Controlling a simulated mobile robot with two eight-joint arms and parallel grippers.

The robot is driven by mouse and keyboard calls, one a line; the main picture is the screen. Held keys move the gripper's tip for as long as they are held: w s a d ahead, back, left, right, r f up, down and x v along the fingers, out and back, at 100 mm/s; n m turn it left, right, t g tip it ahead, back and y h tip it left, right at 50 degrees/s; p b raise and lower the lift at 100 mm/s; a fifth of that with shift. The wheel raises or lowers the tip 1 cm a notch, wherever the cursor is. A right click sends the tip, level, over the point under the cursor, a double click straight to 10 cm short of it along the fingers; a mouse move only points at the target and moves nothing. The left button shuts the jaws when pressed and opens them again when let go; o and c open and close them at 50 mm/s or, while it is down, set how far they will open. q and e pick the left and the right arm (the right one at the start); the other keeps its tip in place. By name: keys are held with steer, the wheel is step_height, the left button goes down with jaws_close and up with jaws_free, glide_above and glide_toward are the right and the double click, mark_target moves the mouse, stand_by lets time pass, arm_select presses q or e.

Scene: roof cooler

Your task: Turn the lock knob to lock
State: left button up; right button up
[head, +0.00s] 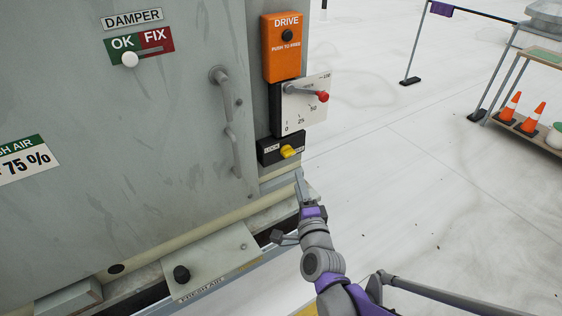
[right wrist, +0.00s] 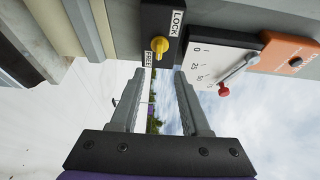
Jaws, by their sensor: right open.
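The yellow lock knob (head: 290,151) sits on a small black plate (head: 266,157) low on the cabinet's right edge, with LOCK lettering to its left. In the right wrist view the knob (right wrist: 163,46) shows between the LOCK label (right wrist: 177,23) and the FREE label (right wrist: 149,58); it lies nearer FREE. Its exact angle is hard to tell. My right gripper (head: 299,181) is just below the knob in the head view. In the right wrist view its two fingers (right wrist: 160,76) are apart and empty, with the knob beyond the gap between their tips, not between them. My left gripper is out of view.
Above the knob are a white dial plate with a red-tipped lever (head: 322,97) and an orange DRIVE box (head: 282,62). A grey door handle (head: 226,120) stands left. Open roof lies right, with cones (head: 533,118) on a shelf.

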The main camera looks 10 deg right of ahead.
mark_target(290, 156)
steer(key=w, duration=1.1)
steer(key=shift+d+p, duration=0.15)
steer(key=shift+p, duration=0.25)
steer(key=shift+s, duration=0.1)
jaws_close()
